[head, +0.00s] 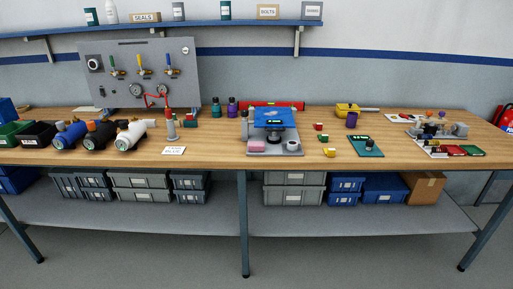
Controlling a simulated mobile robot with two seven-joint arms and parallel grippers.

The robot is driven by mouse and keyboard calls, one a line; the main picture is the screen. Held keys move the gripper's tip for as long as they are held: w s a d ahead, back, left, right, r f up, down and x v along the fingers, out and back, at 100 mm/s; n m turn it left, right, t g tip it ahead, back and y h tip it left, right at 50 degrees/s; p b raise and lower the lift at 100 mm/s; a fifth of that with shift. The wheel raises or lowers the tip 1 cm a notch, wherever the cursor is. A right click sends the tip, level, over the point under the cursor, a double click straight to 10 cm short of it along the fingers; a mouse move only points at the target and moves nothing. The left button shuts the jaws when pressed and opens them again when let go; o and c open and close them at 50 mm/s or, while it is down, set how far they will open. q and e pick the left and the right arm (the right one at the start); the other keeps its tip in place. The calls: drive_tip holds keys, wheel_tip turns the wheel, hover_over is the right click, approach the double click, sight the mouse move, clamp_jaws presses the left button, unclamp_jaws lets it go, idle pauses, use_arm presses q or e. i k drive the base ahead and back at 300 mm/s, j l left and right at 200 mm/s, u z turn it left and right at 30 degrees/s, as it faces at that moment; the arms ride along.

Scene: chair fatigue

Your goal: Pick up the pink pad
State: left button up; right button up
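The pink pad (257,146) is a small flat block in the head view. It lies at the front left of a grey test stand (293,152) near the middle of the workbench, close to the front edge. Neither of my grippers shows in this view.
The wooden workbench (220,157) holds a gauge panel (140,72) and several coloured valves at the left. Small coloured blocks, a green board (366,146) and trays stand at the right. The bench front before the stand is narrow.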

sight(253, 146)
drive_tip(key=i+l, duration=0.45)
drive_tip(key=l, duration=0.15)
drive_tip(key=i+l+u, duration=0.1)
drive_tip(key=i+l, duration=0.35)
drive_tip(key=l, duration=0.1)
